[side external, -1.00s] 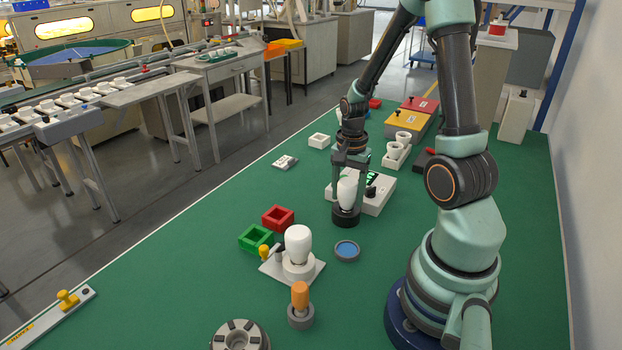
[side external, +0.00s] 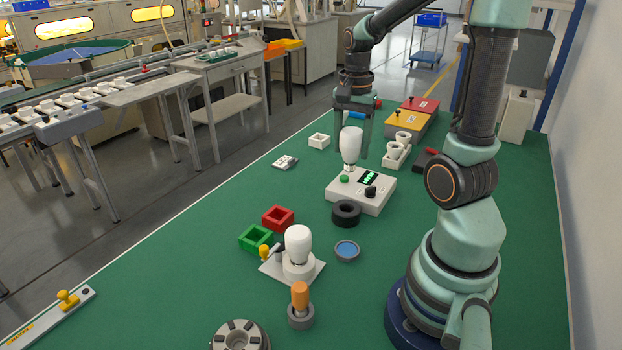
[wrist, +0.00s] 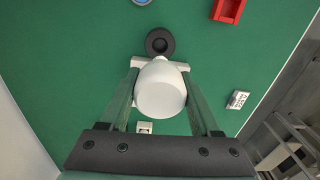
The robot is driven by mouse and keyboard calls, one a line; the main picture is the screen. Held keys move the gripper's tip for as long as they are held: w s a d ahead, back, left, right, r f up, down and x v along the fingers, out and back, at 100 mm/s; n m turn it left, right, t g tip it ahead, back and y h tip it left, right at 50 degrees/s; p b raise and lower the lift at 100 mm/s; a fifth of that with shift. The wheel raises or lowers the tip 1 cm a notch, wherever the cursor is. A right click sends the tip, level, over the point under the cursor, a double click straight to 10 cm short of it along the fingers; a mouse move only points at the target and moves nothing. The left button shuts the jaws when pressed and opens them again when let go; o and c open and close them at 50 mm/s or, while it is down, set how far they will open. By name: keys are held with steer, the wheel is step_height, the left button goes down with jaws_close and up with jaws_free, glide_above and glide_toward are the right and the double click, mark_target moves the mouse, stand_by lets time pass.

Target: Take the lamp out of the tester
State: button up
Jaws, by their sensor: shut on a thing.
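My gripper (side external: 354,140) is shut on a white lamp (side external: 350,146) and holds it upright, in the air, above the tester. The tester is a white box (side external: 344,196) with a green display, a green button and a black knob. A black ring-shaped socket (side external: 346,213) stands at its front side, with no lamp in it. In the wrist view, the lamp (wrist: 160,90) sits between my two fingers and hides most of the tester (wrist: 179,66).
A second white bulb (side external: 298,240) stands on a white base at front left. A red tray (side external: 278,218), green tray (side external: 256,237), blue-topped dish (side external: 347,250) and orange-handled tool (side external: 300,296) are nearby. White cups (side external: 398,150) and yellow and red boxes (side external: 413,118) stand behind right.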

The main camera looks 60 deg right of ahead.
steer(key=shift+r, duration=5.8)
